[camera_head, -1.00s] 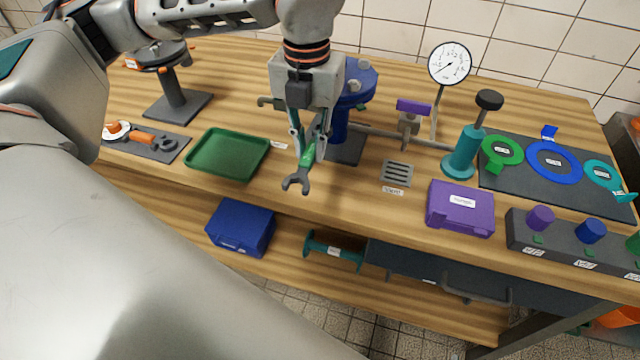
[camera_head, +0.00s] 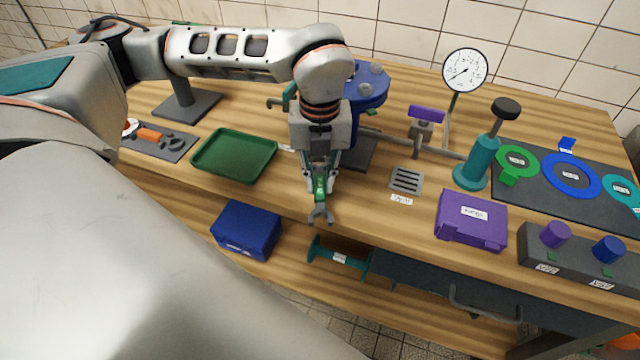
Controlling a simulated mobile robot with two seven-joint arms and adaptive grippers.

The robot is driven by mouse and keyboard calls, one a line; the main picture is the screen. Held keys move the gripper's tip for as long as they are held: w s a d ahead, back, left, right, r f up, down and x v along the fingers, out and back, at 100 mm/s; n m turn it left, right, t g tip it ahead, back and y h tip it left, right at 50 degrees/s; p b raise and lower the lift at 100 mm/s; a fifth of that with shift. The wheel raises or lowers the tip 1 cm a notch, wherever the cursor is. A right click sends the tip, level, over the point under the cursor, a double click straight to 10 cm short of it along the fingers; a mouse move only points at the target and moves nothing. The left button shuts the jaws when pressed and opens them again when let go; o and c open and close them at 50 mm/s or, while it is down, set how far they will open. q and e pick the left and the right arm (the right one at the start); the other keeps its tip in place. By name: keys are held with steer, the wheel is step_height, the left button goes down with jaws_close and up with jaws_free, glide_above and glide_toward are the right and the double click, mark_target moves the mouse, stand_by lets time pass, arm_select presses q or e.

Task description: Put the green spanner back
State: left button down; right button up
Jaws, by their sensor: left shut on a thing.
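The green spanner (camera_head: 320,213) has a grey open-ended head and a green grip. My left gripper (camera_head: 320,184) is shut on its green grip, with the head pointing down toward the bench's front edge. The spanner appears to hang above the bench; its exact height is hard to tell. A green tray (camera_head: 200,160) lies on the bench to the left of the gripper. A dark mat (camera_head: 188,149) with an orange-handled tool (camera_head: 150,135) lies farther left, partly hidden by my arm. My right gripper is not in view.
A blue flanged pipe stand (camera_head: 366,95) stands just behind my left gripper. To the right are a slotted grey plate (camera_head: 406,180), a teal pump (camera_head: 477,163), a purple case (camera_head: 471,220) and a mat with coloured rings (camera_head: 570,176). A blue box (camera_head: 246,229) sits on the lower shelf.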

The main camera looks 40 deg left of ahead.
mark_target(320, 184)
arm_select(q)
steer(key=shift+f, duration=0.85)
steer(key=shift+f, duration=0.25)
steer(key=c, duration=1.9)
jaws_free()
steer(key=shift+r, duration=0.1)
step_height(320, 184, up, 12)
steer(key=shift+r, duration=0.15)
